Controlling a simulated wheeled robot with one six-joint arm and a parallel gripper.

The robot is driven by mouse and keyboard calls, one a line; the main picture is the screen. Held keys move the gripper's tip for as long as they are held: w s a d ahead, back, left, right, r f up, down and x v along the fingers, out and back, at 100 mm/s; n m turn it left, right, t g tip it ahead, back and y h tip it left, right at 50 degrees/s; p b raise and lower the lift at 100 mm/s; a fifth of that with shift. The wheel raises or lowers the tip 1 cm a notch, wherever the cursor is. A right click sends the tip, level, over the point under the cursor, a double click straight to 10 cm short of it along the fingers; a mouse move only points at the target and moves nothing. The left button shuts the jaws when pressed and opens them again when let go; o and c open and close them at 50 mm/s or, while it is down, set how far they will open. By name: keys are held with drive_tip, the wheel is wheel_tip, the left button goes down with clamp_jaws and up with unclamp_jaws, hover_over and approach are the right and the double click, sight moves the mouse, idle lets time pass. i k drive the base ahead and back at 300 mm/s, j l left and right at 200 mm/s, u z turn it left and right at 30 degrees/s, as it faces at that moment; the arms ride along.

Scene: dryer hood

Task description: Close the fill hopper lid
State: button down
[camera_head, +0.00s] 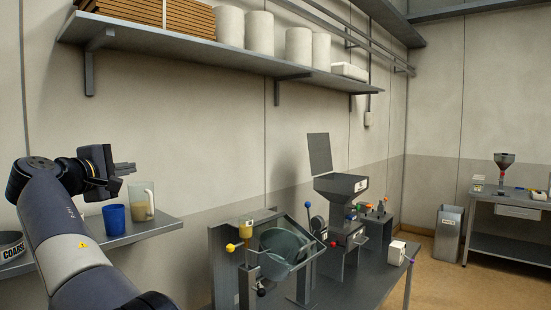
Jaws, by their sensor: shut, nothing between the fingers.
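The fill hopper (341,186) is a grey, funnel-shaped box on top of a machine on the bench. Its lid (320,153) is a flat, dark grey plate standing almost upright at the hopper's back left edge, so the hopper is open. My gripper (130,168) is at the left, well apart from the lid, in front of the wall and above a small side shelf. It is shut and empty, pointing right.
A blue cup (114,219) and a clear jug (141,201) stand on the side shelf (150,231) below my gripper. A machine with a tilted clear drum (281,250) stands left of the hopper. A long wall shelf (200,53) runs above.

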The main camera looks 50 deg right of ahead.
sight(319, 145)
drive_tip(key=k+l, duration=0.1)
drive_tip(key=l, duration=0.65)
drive_tip(key=k+l, duration=0.1)
drive_tip(key=l, duration=0.65)
drive_tip(key=k+l+z, duration=0.1)
drive_tip(key=l, duration=0.6)
drive_tip(key=i+l, duration=0.15)
drive_tip(key=l, duration=0.2)
drive_tip(key=i+l, duration=0.1)
drive_tip(key=l, duration=0.25)
drive_tip(key=i+l, duration=0.15)
drive_tip(key=l, duration=0.2)
drive_tip(key=i+l+z, duration=0.1)
drive_tip(key=l, duration=0.3)
drive_tip(key=i+l, duration=0.15)
drive_tip(key=l, duration=0.2)
drive_tip(key=i+l, duration=0.1)
drive_tip(key=i, duration=0.3)
drive_tip(key=i+l, duration=0.15)
drive_tip(key=i, duration=0.25)
drive_tip(key=z, duration=0.05)
